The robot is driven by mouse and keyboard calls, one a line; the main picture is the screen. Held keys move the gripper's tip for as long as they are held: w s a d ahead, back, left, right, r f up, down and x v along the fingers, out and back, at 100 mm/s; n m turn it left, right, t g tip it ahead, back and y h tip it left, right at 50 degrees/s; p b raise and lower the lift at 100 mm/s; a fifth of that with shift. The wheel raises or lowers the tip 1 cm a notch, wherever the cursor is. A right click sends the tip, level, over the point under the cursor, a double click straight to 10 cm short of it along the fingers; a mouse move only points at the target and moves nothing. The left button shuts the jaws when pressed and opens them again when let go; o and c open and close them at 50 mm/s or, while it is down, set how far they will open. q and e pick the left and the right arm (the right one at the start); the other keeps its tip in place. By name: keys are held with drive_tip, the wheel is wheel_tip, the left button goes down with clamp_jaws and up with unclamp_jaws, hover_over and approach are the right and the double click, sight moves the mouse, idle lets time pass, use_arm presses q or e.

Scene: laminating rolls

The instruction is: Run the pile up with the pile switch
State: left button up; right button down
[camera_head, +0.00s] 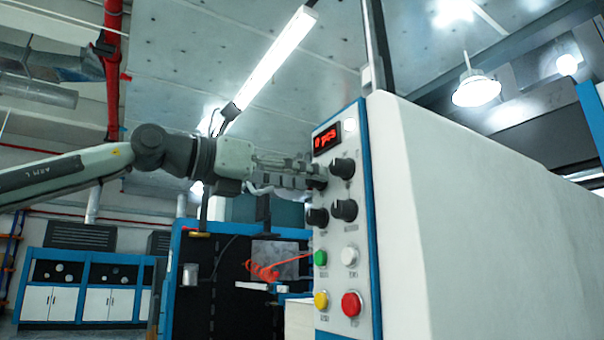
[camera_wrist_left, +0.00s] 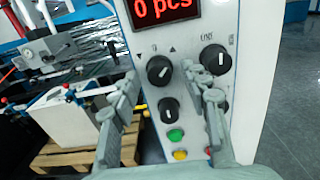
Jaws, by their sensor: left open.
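The control panel (camera_head: 333,235) is a white face with a blue edge on the end of a white machine. In the left wrist view, a dark upper-left knob (camera_wrist_left: 160,70) has down and up arrows above it; I cannot read a pile label. My left gripper (camera_head: 316,178) reaches in from the left, its fingertips at the upper-left knob, mostly hiding it in the head view. In the left wrist view the gripper (camera_wrist_left: 170,88) is open, its fingers spread either side of the knob area. I cannot tell whether they touch it. My right gripper is out of view.
A red display (camera_wrist_left: 166,8) above reads 0 pcs. Close by are the upper-right knob (camera_head: 342,168), two lower knobs, a green button (camera_head: 320,258), a white button (camera_head: 349,256), a yellow button (camera_head: 320,300) and a red button (camera_head: 351,304). A wooden pallet (camera_wrist_left: 75,158) stands lower left.

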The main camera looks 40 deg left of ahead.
use_arm(q)
drive_tip(key=shift+w, duration=0.1)
clamp_jaws()
drive_tip(key=shift+n, duration=0.4)
drive_tip(key=n+b, duration=0.1)
drive_tip(key=n, duration=0.7)
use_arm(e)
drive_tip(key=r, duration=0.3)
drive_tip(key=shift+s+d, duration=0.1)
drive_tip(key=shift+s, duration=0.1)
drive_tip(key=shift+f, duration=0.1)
